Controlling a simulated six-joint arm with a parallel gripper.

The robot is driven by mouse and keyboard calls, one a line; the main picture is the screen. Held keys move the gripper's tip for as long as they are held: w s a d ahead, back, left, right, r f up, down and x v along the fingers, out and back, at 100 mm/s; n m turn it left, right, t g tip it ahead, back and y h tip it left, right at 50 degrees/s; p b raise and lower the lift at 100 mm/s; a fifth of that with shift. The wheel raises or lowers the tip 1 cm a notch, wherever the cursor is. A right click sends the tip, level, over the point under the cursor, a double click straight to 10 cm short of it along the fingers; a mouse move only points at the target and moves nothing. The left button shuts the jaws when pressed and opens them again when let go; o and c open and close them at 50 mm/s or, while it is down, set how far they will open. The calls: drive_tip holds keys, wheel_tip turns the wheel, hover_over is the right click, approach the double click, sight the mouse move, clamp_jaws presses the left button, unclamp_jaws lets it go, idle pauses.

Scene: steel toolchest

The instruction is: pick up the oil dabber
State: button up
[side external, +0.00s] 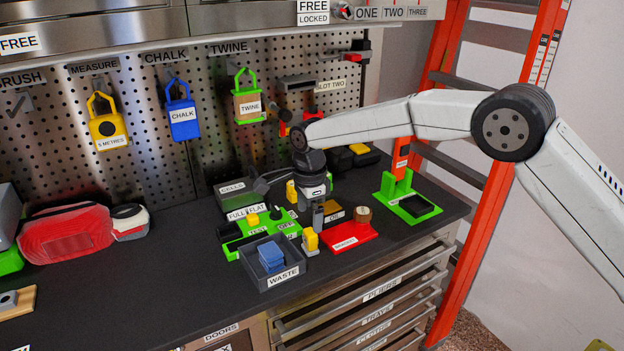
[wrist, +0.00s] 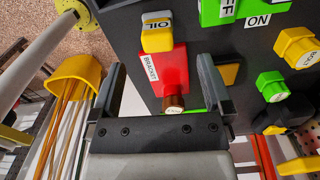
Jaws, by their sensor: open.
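A yellow block with a white OIL label, which looks like the oil dabber (wrist: 157,40), stands by the red bracket plate in the wrist view. In the side view a yellow-topped piece (side external: 310,240) near the bench's front edge appears to be the same one. My gripper (side external: 318,215) points down just above and behind it; in the wrist view its two dark fingers (wrist: 162,78) are apart with nothing held between them. The dabber lies beyond the fingertips, roughly between them in line. I cannot tell the exact height gap.
The red bracket plate (side external: 348,240) with a brown cylinder (side external: 362,214) lies to the right. The grey waste tray (side external: 270,278) and green test board (side external: 240,245) are to the left. A green stand (side external: 408,205) is at the right end. Bare bench (side external: 130,290) is at left.

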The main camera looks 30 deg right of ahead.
sight(310, 231)
drive_tip(key=shift+s+f, duration=0.15)
drive_tip(key=shift+f, duration=3.7)
clamp_jaws()
drive_tip(key=shift+r, duration=0.2)
drive_tip(key=shift+r, duration=0.55)
drive_tip(key=s+d+r, duration=0.3)
drive_tip(key=s+r, duration=0.8)
drive_tip(key=s, duration=0.2)
drive_tip(key=shift+s+d+r, duration=0.15)
drive_tip(key=shift+s+r, duration=0.1)
drive_tip(key=shift+s, duration=0.05)
